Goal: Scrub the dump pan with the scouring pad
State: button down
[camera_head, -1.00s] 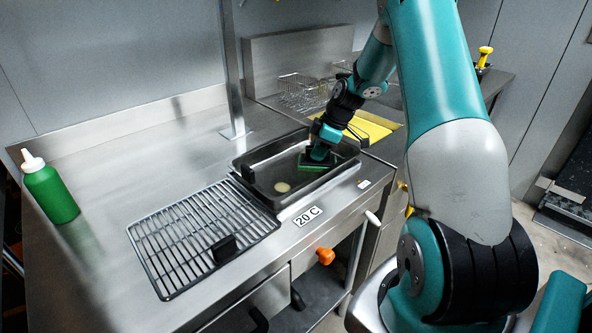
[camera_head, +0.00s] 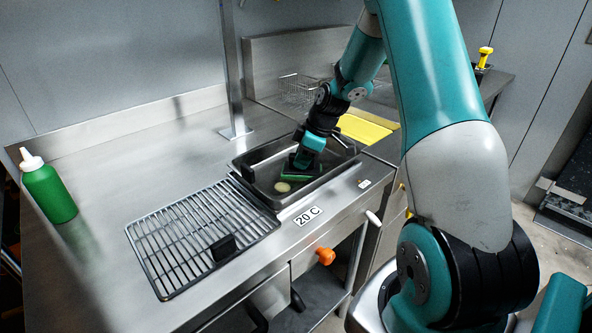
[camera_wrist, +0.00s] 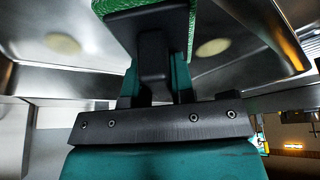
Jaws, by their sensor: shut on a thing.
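The dump pan (camera_head: 252,187) is a dark rectangular metal tray set into the counter; its shiny inside also fills much of the wrist view (camera_wrist: 240,66). A pale round spot (camera_head: 282,187) lies on its floor, just left of the pad. My gripper (camera_head: 303,157) reaches down into the pan, shut on the dark handle of the green scouring pad (camera_head: 297,178). In the wrist view the pad's green edge (camera_wrist: 192,30) shows at the top. The pad is low in the pan; I cannot tell whether it touches the floor.
A wire grate (camera_head: 190,235) lies on the counter left of the pan. A green bottle (camera_head: 50,193) stands at the far left. A metal post (camera_head: 231,80) rises behind the pan. Wire baskets (camera_head: 299,88) and a yellow board (camera_head: 365,129) are behind it to the right.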

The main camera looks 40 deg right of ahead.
aim_at(288, 172)
jog(key=shift+a+r, duration=0.1)
jog(key=shift+a, duration=1.55)
jog(key=shift+a, duration=0.1)
jog(key=shift+s+a+b, duration=0.1)
jog(key=shift+a+b, duration=0.2)
jog(key=shift+a, duration=1.1)
jog(key=shift+d, duration=2.5)
jog(key=shift+d, duration=0.1)
jog(key=shift+d+p, duration=0.35)
jog(key=shift+d, duration=2.05)
